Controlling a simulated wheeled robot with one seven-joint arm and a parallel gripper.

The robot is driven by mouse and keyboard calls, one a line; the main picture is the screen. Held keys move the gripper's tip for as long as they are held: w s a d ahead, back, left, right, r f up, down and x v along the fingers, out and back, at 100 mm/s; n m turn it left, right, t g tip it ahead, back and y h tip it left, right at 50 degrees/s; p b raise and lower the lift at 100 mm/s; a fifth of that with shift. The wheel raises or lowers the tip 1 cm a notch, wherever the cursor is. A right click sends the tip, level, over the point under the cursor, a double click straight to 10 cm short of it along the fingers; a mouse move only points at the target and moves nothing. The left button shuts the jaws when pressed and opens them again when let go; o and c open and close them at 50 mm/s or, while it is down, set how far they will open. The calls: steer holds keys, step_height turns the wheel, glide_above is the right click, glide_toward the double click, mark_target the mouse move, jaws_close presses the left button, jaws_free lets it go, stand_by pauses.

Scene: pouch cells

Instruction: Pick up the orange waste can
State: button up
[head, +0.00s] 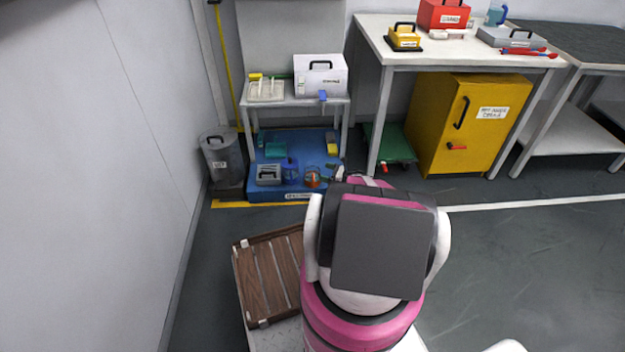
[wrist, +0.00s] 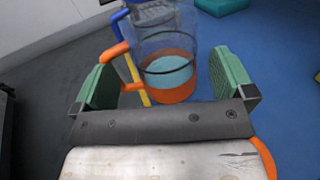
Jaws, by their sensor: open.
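The orange waste can (wrist: 172,88) is a see-through vessel with an orange lower band and an orange handle on its left side. In the head view it appears as a small clear and orange vessel (head: 312,178) on the blue mat (head: 262,191), at its front right. My gripper (wrist: 165,82) is open, with a green pad on each side of the can in the wrist view. The right pad is apart from the can. The left pad is by the orange handle; I cannot tell whether they touch. In the head view my arm largely hides the gripper.
A blue container (head: 290,168) and a grey box (head: 268,175) stand left of the can on the mat. A small white table (head: 345,100) stands over the mat. A grey bin (head: 222,155) is at left, a yellow cabinet (head: 440,125) at right. The floor at right is clear.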

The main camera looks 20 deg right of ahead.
mark_target(313, 174)
step_height(313, 174, down, 5)
steer(key=shift+w+r, duration=0.15)
steer(key=shift+w+a+r, duration=0.2)
steer(key=shift+w+a, duration=0.05)
steer(key=shift+a, duration=0.2)
steer(key=x, duration=0.6)
steer(key=shift+w+a, duration=0.15)
steer(key=c, duration=0.9)
